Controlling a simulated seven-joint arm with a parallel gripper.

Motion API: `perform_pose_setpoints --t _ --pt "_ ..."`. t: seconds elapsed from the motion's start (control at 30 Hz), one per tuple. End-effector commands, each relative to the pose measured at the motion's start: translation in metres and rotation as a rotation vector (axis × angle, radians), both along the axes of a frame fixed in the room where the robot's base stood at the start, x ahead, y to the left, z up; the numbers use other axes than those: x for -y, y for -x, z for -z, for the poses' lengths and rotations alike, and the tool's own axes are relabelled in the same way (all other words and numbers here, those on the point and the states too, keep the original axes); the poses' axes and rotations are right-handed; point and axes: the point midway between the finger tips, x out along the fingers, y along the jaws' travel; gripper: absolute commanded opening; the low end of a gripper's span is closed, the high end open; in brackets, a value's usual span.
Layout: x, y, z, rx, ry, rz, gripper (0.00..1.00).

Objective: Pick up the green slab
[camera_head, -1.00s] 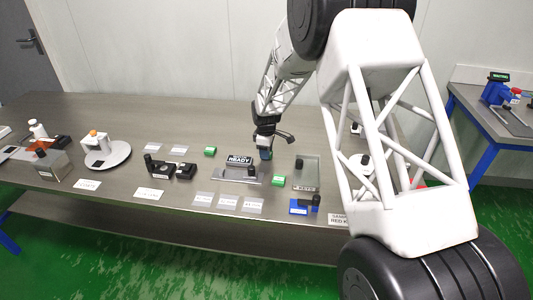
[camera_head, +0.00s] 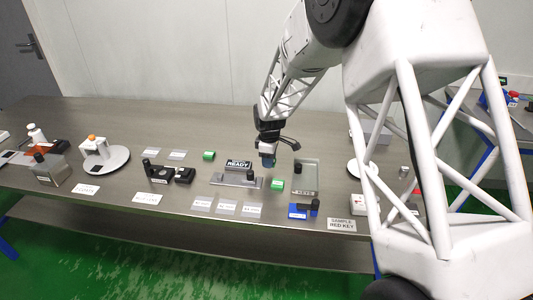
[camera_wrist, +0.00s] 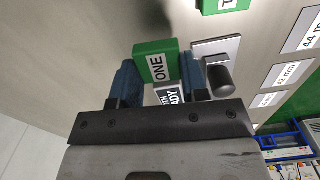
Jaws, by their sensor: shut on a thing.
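Another green slab (camera_head: 208,155) lies left of the READY sign.
A metal plate with a black knob (camera_head: 251,176) is just left of my gripper. A grey tray (camera_head: 306,172) lies to the right, with a blue block (camera_head: 298,211) in front. Several label cards line the front. The table behind the sign is clear.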

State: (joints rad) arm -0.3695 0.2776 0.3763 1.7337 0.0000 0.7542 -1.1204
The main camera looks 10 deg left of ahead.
Motion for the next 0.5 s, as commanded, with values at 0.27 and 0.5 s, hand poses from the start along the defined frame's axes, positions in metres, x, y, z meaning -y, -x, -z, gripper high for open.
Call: perform_pose_setpoints --t 0.27,0.5 --pt "0.015 0.041 -0.005 0.0 0.0 0.0 0.19" --pt "0.025 0.066 -0.008 0.001 -0.001 0.0 0.19"
